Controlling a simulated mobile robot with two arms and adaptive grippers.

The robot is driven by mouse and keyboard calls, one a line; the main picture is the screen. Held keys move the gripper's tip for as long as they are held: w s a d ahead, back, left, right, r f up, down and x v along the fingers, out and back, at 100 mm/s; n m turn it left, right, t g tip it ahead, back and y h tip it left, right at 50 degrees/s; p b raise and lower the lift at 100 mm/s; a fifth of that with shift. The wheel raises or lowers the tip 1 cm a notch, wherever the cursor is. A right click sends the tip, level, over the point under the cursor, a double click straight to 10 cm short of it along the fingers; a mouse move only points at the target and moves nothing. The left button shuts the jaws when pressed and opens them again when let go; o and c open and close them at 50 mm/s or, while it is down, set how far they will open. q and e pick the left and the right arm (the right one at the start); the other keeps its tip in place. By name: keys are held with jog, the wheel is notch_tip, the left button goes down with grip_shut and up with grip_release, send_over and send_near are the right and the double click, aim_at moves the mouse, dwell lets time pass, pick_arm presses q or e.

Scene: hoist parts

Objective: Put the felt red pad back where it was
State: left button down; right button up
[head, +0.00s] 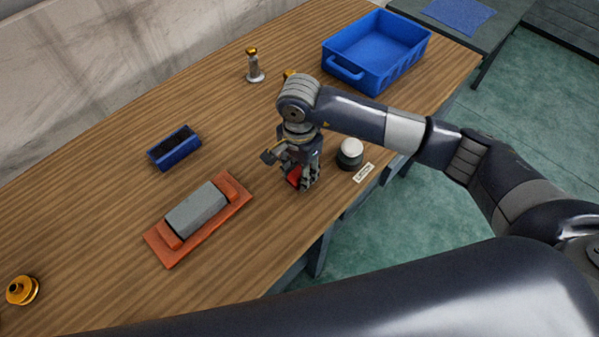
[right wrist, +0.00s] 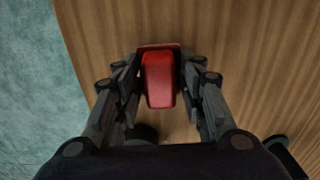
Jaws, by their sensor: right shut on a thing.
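The red pad (right wrist: 159,80) is between the fingers of my right gripper (right wrist: 160,90), which is shut on it, in the right wrist view. In the head view, a small part of the red pad (head: 294,175) shows between the fingers of my right gripper (head: 300,181), over the front right part of the table. I cannot tell whether the pad touches the wood. The left gripper is not in view.
An orange-red tray (head: 155,246) bears a grey block (head: 197,208). A small blue box (head: 174,148), a gold-topped metal part (head: 254,68), a gold pulley-like part (head: 22,290), a blue crate (head: 340,72), a white-topped round part (head: 350,151) and a label (head: 363,173) are on the wooden table (head: 100,190).

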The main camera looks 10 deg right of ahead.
notch_tip(320, 180, down, 2)
jog(key=shift+p, duration=0.4)
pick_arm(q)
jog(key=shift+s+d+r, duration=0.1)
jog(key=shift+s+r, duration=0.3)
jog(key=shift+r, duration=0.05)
pick_arm(e)
jog(key=shift+f, duration=0.15)
jog(key=shift+f+b, duration=0.15)
jog(key=shift+b, duration=0.2)
jog(key=o, duration=1)
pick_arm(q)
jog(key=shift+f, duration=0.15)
pick_arm(e)
jog(key=shift+r, duration=0.2)
